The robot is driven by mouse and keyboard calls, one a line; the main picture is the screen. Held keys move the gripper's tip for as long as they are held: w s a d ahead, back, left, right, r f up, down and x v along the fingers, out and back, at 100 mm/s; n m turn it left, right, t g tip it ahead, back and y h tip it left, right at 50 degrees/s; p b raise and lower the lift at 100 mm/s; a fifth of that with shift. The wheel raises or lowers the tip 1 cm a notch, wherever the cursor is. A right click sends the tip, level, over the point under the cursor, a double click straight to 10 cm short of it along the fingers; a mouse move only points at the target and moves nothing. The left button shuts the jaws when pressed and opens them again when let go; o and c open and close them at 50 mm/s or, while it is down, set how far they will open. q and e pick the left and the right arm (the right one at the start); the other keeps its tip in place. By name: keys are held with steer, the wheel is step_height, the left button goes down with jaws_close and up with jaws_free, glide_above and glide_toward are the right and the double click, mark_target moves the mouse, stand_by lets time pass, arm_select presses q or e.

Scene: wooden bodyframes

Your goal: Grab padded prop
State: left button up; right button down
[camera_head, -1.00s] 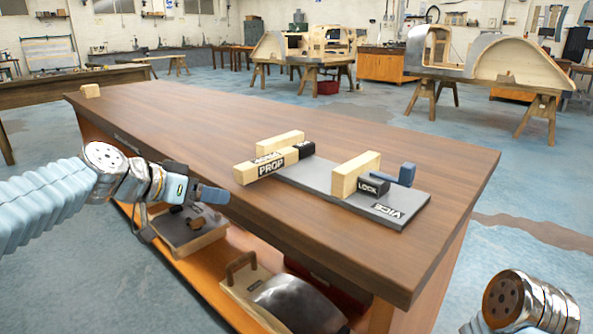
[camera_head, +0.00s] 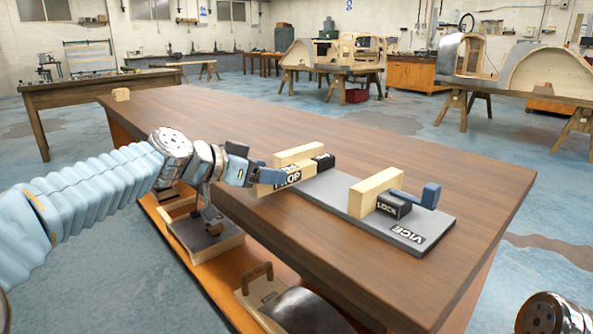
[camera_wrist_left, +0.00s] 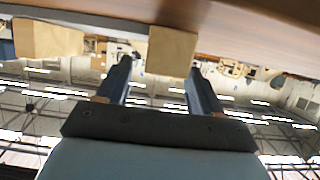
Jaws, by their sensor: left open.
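The padded prop (camera_head: 290,177) is a pale wooden bar with a black PROP label. It lies at the left end of the grey vice on the workbench, its near end sticking out over the bench's front edge. A black block, perhaps its pad, shows at its far end. My left gripper (camera_head: 252,177) is open at this near end, fingers pointing at it. In the left wrist view, a wooden block end (camera_wrist_left: 172,52), apparently the prop's, shows between the fingertips. Contact cannot be told. My right gripper is out of view; only part of that arm shows bottom right.
The grey vice board (camera_head: 335,190) carries wooden jaw blocks, a black LOCK block (camera_head: 393,206) and a blue handle (camera_head: 431,195). The bench top (camera_head: 200,115) is mostly clear. An orange lower shelf (camera_head: 200,268) holds tools below.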

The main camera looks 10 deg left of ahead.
mark_target(296, 172)
arm_select(q)
steer(key=shift+x, duration=1.2)
steer(key=shift+a, duration=0.1)
steer(key=c, duration=1.2)
steer(key=shift+r, duration=0.2)
